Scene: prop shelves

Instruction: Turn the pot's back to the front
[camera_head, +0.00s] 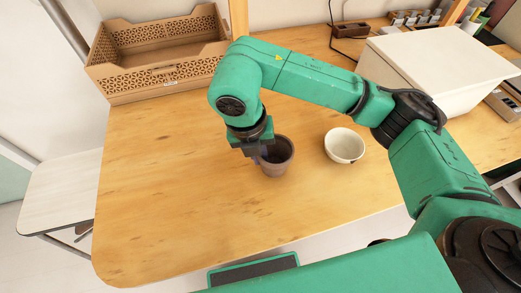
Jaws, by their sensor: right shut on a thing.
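The pot (278,168) is a small dark brown one, open at the top, standing upright on the wooden table. My right gripper (258,157) reaches down to its left rim and is shut on the pot there. The fingers and part of the rim are hard to make out under the dark gripper body. My left gripper does not show.
A white bowl (344,146) stands right of the pot. A brown crate with cut-out walls (150,75) stands at the back left. A large white box (440,60) is at the back right. The table's (165,190) left and front parts are clear.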

